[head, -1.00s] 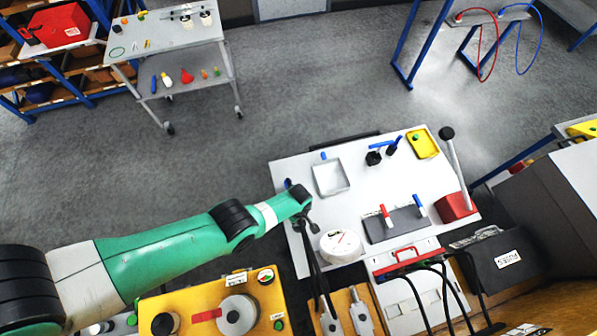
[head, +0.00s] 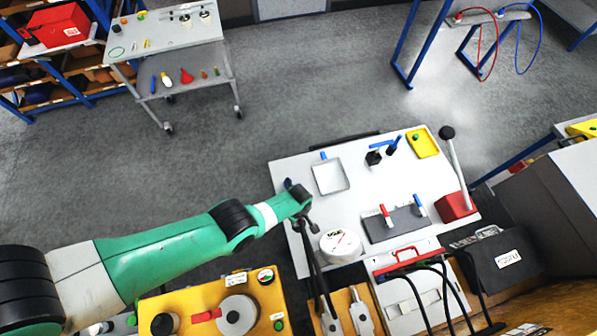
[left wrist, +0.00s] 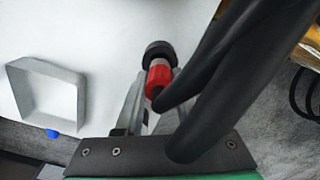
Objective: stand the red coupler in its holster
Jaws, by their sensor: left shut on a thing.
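My left gripper (left wrist: 150,95) is shut on the red coupler (left wrist: 158,76), which has a black collar at its far end. Black hoses cross the right of the left wrist view, partly covering the coupler's near end. In the head view, my left gripper (head: 304,213) is over the left part of the white table (head: 290,165); the coupler is too hidden there to make out. Small black upright holders with blue parts (head: 374,157) stand toward the back of the table. I cannot tell which fitting is the red coupler's holster. My right gripper is not in view.
The table also holds a grey tray (head: 330,191), a yellow tray (head: 424,155), a white round gauge (head: 340,246), a dark plate (head: 396,226) with red and blue levers, and a red block (head: 457,207) with a tall black-knobbed lever. A white red-handled case (head: 402,262) stands in front.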

